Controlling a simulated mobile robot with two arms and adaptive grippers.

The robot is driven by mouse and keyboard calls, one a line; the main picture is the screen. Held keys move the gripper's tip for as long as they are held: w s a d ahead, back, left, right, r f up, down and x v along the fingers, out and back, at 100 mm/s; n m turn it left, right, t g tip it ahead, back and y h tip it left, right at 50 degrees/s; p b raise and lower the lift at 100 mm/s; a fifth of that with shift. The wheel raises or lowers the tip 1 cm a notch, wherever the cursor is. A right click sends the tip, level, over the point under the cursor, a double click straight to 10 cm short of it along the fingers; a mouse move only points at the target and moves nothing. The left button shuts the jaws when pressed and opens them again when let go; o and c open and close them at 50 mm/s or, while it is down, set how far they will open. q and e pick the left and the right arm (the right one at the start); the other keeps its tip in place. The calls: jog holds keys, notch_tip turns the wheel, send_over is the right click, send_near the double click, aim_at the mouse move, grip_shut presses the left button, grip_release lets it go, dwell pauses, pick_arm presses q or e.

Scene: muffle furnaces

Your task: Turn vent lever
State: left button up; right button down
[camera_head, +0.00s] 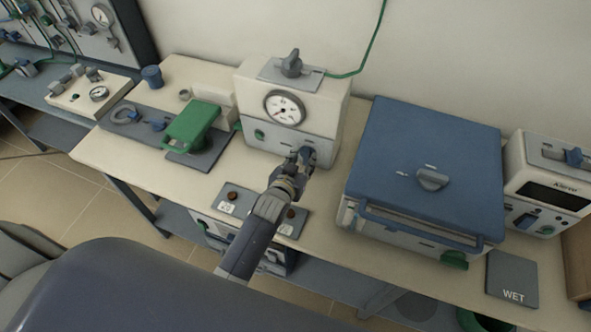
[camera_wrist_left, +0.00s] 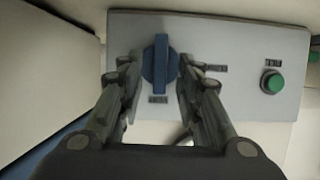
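My left gripper (camera_head: 300,157) is in front of the lower front panel of a white box with a round gauge (camera_head: 284,108). In the left wrist view its two fingers (camera_wrist_left: 160,72) stand apart, one on each side of a blue upright knob (camera_wrist_left: 160,62) on the grey panel (camera_wrist_left: 225,45). I cannot tell whether either finger touches the knob. A grey lever (camera_head: 291,63) sits on top of the gauge box. Another grey lever (camera_head: 432,180) sits on the lid of the blue-topped furnace (camera_head: 420,150). The labels are too small to read. My right gripper is not in view.
A green button (camera_wrist_left: 272,82) is right of the knob. A green-handled device (camera_head: 192,125) stands left on the bench. A WET plate (camera_head: 512,278) and a white unit with a dark display (camera_head: 548,185) are at the right. Two small round buttons (camera_head: 232,196) (camera_head: 291,213) are at the front edge.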

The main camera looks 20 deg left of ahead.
pick_arm(q)
jog(key=v, duration=1.1)
jog(key=shift+s, duration=0.15)
jog(key=shift+r, duration=0.1)
